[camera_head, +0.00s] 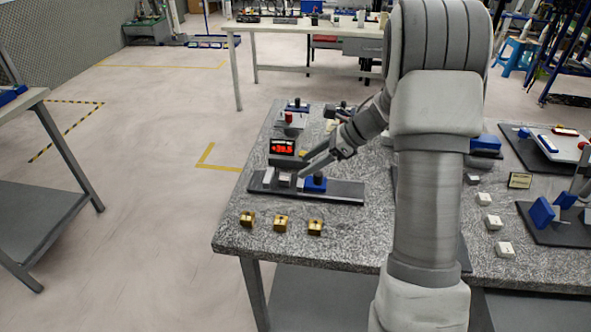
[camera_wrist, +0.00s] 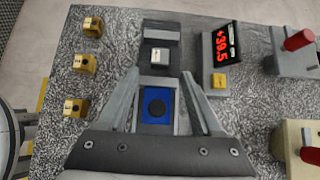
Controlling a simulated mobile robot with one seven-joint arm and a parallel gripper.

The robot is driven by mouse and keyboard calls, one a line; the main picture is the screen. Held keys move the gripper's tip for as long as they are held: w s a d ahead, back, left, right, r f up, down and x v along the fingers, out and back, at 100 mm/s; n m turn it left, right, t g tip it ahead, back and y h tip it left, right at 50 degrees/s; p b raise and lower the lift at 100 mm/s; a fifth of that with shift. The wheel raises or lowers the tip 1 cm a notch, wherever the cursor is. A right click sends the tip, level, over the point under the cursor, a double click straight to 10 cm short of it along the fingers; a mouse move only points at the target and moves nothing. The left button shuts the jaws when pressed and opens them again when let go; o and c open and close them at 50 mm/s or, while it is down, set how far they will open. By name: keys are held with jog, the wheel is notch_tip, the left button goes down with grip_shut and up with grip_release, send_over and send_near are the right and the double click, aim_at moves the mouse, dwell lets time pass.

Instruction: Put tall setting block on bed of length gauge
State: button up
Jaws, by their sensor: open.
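The length gauge has a dark flat bed (camera_head: 345,198) with a grey end stop (camera_head: 268,175) and a blue slide with a black knob (camera_head: 316,183). In the wrist view the blue slide (camera_wrist: 156,104) lies between my fingers. A small silver-white block (camera_wrist: 160,56) sits on the bed between the end stop and the slide; I take it as the setting block, but its height is hard to tell. My gripper (camera_head: 303,170) is open and empty above the gauge. In the wrist view its fingertips (camera_wrist: 161,66) are apart, near the block and not visibly gripping it.
Three brass blocks (camera_head: 281,222) line the granite table's front left. Several white blocks (camera_head: 493,222) lie right of my arm. Red-knobbed fixtures (camera_wrist: 298,48) stand behind.

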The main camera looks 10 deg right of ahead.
jog(key=v, duration=0.5)
jog(key=w+r+m+t+h, duration=0.2)
jog(key=w+r+m+t, duration=0.15)
jog(key=r+m, duration=0.3)
jog(key=w+r+m+t+h, duration=0.25)
jog(key=r+m+t, duration=0.2)
jog(key=r, duration=0.35)
jog(key=s+d+r+m+t+h, duration=0.2)
jog(key=s+r+m+h, duration=0.25)
jog(key=r+m, duration=0.65)
jog(key=s+a+f+m+g, duration=0.3)
jog(key=s+f+m, duration=0.2)
jog(key=s+m, duration=0.4)
jog(key=s+a+f+m+g, duration=0.2)
jog(key=s+a+f+m, duration=0.15)
jog(key=s+m, duration=0.6)
jog(key=s+a+f+m+g, duration=0.3)
jog(key=s+f+m, duration=0.2)
jog(key=s+m, duration=0.45)
jog(key=shift+n+y, duration=0.3)
jog(key=shift+y, duration=0.1)
jog(key=r+p, duration=0.6)
jog(key=shift+s, duration=0.3)
jog(key=shift+f, duration=0.1)
jog(key=shift+c, duration=1.4)
jog(key=shift+s, duration=0.15)
